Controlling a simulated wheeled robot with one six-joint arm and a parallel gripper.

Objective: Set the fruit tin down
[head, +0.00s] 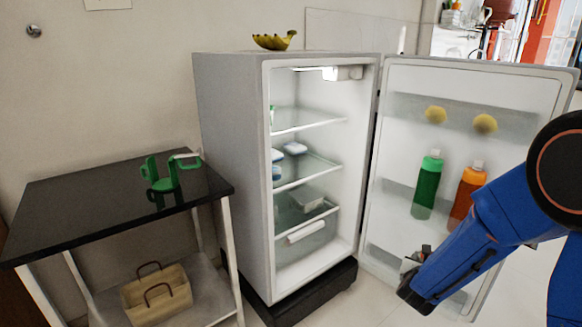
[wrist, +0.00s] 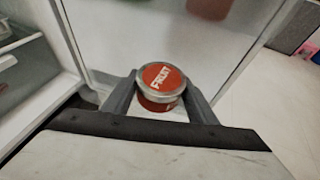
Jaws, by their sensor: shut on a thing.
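The fruit tin (wrist: 162,77) is a small round tin with a red lid marked "FRUIT" and a metal rim. It sits between the two dark fingers of my gripper (wrist: 160,90) in the wrist view, and the gripper is shut on it. In the head view my gripper (head: 414,272) is at the lower right, in front of the lower part of the open fridge door (head: 400,190). The tin is too small and covered there to make out clearly.
The open fridge (head: 228,170) has shelves holding a few items. Its door holds a green bottle (head: 427,186), an orange bottle (head: 467,190) and two yellow fruits. A black table (head: 75,205) with a green holder (head: 163,183) stands left. Bananas (head: 273,42) lie on the fridge.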

